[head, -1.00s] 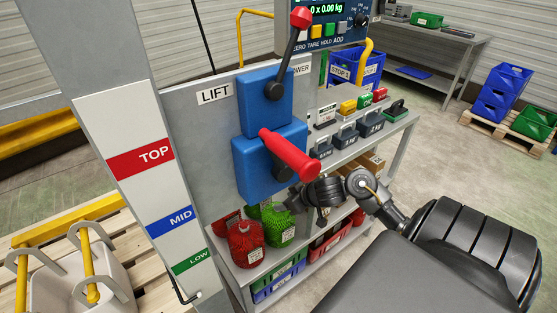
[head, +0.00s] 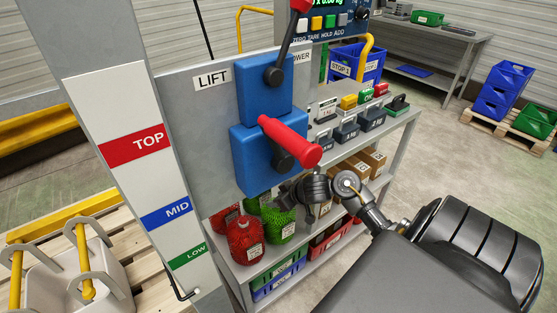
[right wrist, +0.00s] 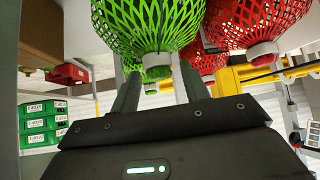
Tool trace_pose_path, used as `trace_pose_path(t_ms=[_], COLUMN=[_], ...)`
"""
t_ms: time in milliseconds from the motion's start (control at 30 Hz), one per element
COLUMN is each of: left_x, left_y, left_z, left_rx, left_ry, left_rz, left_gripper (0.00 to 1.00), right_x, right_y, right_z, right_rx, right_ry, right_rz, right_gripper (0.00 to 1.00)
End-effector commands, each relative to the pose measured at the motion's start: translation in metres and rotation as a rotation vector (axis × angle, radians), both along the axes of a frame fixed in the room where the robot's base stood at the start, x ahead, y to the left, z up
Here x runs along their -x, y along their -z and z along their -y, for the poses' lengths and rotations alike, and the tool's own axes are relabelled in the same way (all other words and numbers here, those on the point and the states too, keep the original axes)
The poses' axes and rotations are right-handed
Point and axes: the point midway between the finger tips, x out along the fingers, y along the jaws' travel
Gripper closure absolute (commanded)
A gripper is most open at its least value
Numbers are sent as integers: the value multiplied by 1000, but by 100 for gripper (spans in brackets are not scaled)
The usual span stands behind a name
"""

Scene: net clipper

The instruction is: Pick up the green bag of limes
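My right gripper (head: 292,192) is just above and right of the front green bag in the head view. In the right wrist view my right gripper's two fingers (right wrist: 158,78) are apart, with nothing visibly clamped. My left gripper is in neither view.
Red net bags (head: 245,241) stand left of the green ones, close by. Above them is the blue lift box with a red handle (head: 290,140). Cardboard boxes (head: 372,162) are right of my gripper.

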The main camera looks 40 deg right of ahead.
Motion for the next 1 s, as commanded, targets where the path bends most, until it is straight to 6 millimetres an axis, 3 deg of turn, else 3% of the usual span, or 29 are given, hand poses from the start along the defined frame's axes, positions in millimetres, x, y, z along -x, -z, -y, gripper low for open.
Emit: trace_pose_path(t_ms=[33, 333, 1000], left_x=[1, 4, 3], left_y=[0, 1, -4], left_z=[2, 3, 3], left_rx=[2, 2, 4], left_ry=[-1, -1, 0], left_rz=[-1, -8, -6], left_gripper=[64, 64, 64], right_x=[0, 0, 0], right_y=[0, 0, -10], right_z=[0, 0, 0], right_rx=[0, 0, 1], right_ry=[0, 0, 0], right_rz=[0, 0, 3], right_gripper=[61, 100, 100])
